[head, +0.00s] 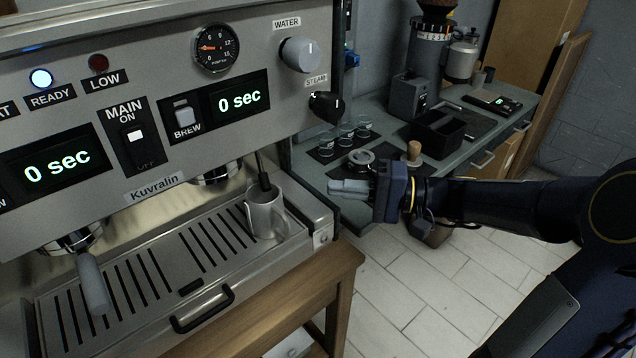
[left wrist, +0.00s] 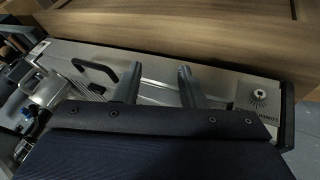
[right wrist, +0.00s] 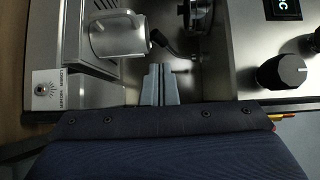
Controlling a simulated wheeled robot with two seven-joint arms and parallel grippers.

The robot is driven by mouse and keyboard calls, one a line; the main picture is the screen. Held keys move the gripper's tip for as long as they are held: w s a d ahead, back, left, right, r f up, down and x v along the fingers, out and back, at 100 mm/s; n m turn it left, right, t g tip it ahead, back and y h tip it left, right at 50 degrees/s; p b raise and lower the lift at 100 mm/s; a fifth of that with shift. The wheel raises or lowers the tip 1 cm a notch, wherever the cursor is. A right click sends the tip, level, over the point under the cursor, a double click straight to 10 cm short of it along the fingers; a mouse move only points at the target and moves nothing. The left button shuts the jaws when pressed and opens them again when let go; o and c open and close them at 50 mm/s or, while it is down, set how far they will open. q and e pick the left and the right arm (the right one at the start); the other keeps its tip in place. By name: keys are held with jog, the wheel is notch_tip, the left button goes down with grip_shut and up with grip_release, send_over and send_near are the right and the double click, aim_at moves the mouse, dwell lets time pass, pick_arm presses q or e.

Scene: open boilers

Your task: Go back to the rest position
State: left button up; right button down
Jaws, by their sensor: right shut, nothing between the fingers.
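My right gripper (head: 338,188) is shut and empty, in front of the side counter and right of the espresso machine (head: 155,185). In the right wrist view its fingers (right wrist: 160,72) are together, and the machine's front lies beyond them. My left gripper is outside the head view. In the left wrist view its two fingers (left wrist: 157,78) are apart with nothing between them, over the machine's lower front. A metal jug (head: 264,217) stands on the right end of the drip tray (head: 135,262), with the steam wand (head: 264,181) reaching into it.
A portafilter (head: 92,285) hangs at the machine's left group. The side counter (head: 350,207) holds small glasses (head: 345,134), a tamper (head: 414,152), a black box (head: 438,134) and a grinder (head: 421,75). The tiled floor (head: 400,285) below my right arm looks clear.

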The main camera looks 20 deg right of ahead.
jog(key=s+a+n+g+h+p, duration=0.1)
jog(key=s+a+g+h+p, duration=0.15)
jog(key=s, duration=0.45)
jog(key=s+a+n+g+h+p, duration=0.2)
jog(key=s+g+h+p, duration=0.1)
jog(key=s, duration=0.4)
jog(key=s+d+t+h+p, duration=0.2)
jog(key=s+d+h+p, duration=0.1)
jog(key=s+h, duration=0.2)
jog(key=shift+s+d+f+n+t+h+p, duration=0.2)
jog(key=shift+d+f+n+t+h+p, duration=0.15)
jog(key=shift+h, duration=0.3)
dwell(2.0)
